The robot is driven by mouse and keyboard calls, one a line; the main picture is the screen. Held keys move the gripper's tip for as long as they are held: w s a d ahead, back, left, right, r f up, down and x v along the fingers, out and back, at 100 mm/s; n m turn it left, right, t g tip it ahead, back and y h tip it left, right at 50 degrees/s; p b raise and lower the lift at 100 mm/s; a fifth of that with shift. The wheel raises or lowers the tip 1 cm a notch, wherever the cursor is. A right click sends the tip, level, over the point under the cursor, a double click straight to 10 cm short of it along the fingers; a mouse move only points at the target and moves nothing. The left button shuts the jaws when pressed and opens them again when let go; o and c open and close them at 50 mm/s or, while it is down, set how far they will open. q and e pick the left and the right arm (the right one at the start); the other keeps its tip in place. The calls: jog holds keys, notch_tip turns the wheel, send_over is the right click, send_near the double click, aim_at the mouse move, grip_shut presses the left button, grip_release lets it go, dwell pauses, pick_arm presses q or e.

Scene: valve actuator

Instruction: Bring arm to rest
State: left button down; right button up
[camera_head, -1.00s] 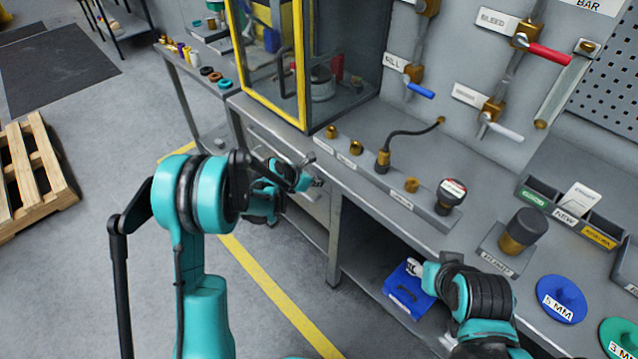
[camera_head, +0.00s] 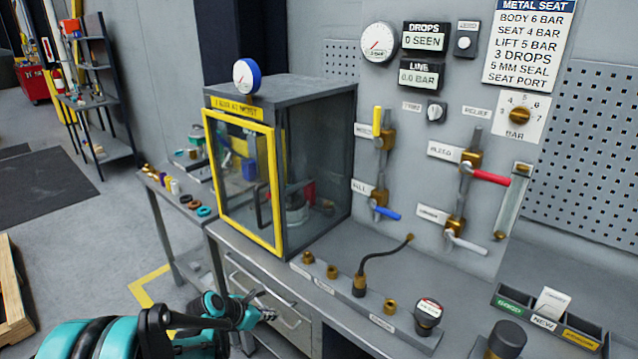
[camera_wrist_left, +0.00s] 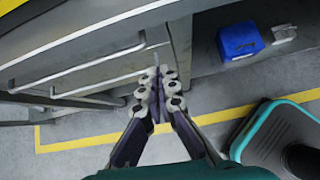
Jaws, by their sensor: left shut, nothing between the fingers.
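My left arm comes in at the lower left of the head view, teal and black. Its gripper (camera_head: 268,304) is in front of the drawer fronts below the workbench (camera_head: 345,335). In the left wrist view the left gripper (camera_wrist_left: 158,82) has its fingers together, with nothing between them. It is close to the drawer handles, and I cannot tell whether it touches one. My right gripper is not in the head view or the left wrist view.
A yellow-framed test cabinet (camera_head: 275,230) stands on the bench, its door closed. Fittings and a hose (camera_head: 372,260) line the bench front. A blue box (camera_wrist_left: 240,40) sits on the lower shelf. A side table (camera_head: 178,215) stands left. Floor (camera_head: 95,235) lies open at left.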

pick_arm(q)
jog(key=s+r+m+y, duration=0.2)
jog(key=s+r+m, duration=0.3)
jog(key=s+m, duration=0.8)
jog(key=s+a+r+m+y, duration=0.1)
jog(key=s+r+m+y, duration=0.2)
jog(key=s+m, duration=1)
jog(key=shift+s+a+r+m, duration=0.15)
jog(key=shift+s+r+m, duration=0.2)
jog(key=shift+r+m, duration=0.8)
jog(key=shift+r+n, duration=0.35)
